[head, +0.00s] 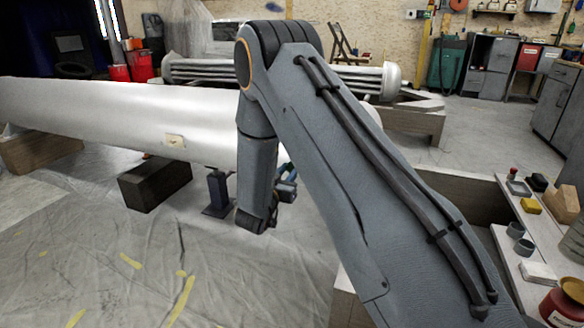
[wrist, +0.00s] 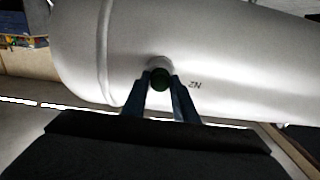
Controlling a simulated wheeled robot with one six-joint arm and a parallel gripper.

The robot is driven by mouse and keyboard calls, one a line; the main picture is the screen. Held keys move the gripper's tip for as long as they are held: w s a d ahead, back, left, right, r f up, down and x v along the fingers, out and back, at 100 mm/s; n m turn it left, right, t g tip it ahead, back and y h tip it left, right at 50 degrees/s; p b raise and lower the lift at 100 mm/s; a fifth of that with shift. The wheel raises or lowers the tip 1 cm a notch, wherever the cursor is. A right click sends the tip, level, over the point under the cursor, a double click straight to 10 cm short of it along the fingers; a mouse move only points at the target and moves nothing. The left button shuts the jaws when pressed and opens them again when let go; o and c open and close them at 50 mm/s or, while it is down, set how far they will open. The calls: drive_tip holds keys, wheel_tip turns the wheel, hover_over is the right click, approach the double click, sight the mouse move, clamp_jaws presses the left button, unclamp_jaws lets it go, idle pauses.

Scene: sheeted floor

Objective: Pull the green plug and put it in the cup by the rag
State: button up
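The green plug (wrist: 160,79) sits in a round collar on the underside of the pale metal tank (wrist: 230,60), near stamped letters. My gripper (wrist: 160,90) has one blue finger on each side of the plug, tips close to its edges. I cannot tell if the fingers press on it. In the head view my gripper (head: 285,185) is partly hidden behind my arm, beside the tank (head: 90,112); the plug is hidden there. Two small grey cups stand on the right bench, one farther (head: 515,230) and one nearer (head: 524,246). A pale folded cloth, maybe the rag (head: 538,272), lies beside the nearer cup.
Dark and wooden blocks (head: 155,185) support the tank. The sheeted floor at front left is clear.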

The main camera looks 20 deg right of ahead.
sight(290, 170)
clamp_jaws()
drive_tip(key=shift+o, duration=1.3)
unclamp_jaws()
clamp_jaws()
drive_tip(key=shift+s+a, duration=0.15)
drive_tip(key=shift+s, duration=0.1)
drive_tip(key=shift+s+a+p, duration=0.25)
drive_tip(key=shift+p, duration=0.05)
drive_tip(key=shift+p+v, duration=0.55)
drive_tip(key=shift+v, duration=0.4)
drive_tip(key=shift+s+a, duration=0.2)
drive_tip(key=shift+s, duration=0.15)
drive_tip(key=shift+s+a+p, duration=0.35)
drive_tip(key=shift+s+p, duration=0.15)
